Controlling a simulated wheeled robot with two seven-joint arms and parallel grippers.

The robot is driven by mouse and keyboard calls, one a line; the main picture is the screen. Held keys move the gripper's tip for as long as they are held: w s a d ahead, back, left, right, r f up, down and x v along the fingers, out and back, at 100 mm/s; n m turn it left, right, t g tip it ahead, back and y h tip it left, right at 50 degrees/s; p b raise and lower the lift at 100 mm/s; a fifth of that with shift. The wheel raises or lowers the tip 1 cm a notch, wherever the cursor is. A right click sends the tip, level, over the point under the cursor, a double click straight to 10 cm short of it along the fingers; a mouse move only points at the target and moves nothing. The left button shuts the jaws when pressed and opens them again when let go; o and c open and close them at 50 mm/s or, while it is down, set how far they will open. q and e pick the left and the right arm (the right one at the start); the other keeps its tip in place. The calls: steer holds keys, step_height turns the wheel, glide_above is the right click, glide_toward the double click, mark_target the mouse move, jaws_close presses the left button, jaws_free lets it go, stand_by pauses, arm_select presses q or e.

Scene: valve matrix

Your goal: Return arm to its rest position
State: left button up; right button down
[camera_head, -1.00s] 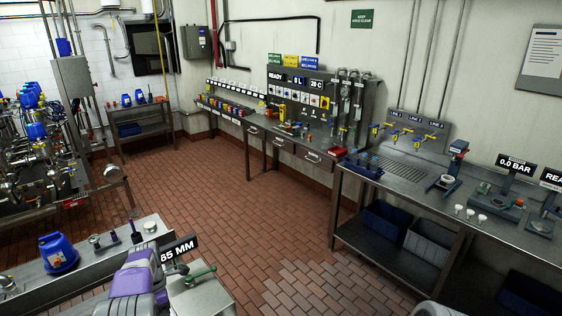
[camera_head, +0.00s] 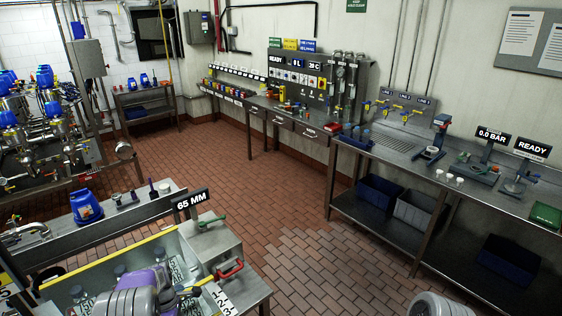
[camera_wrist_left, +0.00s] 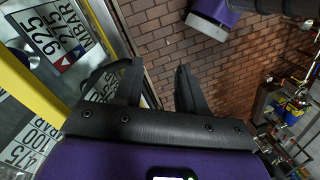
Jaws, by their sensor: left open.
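My left arm, purple and grey (camera_head: 150,290), shows at the bottom left of the head view, over a metal bin with a yellow edge. In the left wrist view my left gripper (camera_wrist_left: 158,75) has two dark fingers spread apart with nothing between them. They lie over the brick floor and beside the bin's metal rim. My right gripper is not in view.
The bin (camera_head: 68,278) holds number plates and clear bottles. A bench with a blue part (camera_head: 86,206) and a "65 MM" sign (camera_head: 190,199) stands behind it. The brick floor (camera_head: 240,185) is open up to the long workbench (camera_head: 480,195) at right.

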arm_select(q)
steer(key=s+d+f+m+h+b, duration=0.1)
steer(key=s+d+f+m+b, duration=0.4)
steer(key=f, duration=0.5)
steer(key=s+d+f+m+b, duration=0.2)
steer(key=s+d+f+m, duration=0.35)
steer(key=s+f, duration=0.4)
steer(key=s+d+f+m+t+h+b, duration=0.2)
steer(key=s+d+f+m+b, duration=0.3)
steer(key=s+d+m, duration=0.2)
steer(key=s+d, duration=0.2)
steer(key=d, duration=0.2)
steer(key=shift+s, duration=0.2)
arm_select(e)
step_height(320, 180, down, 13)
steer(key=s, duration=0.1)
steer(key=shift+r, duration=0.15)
arm_select(q)
steer(key=shift+f+m, duration=0.15)
steer(key=shift+m, duration=0.1)
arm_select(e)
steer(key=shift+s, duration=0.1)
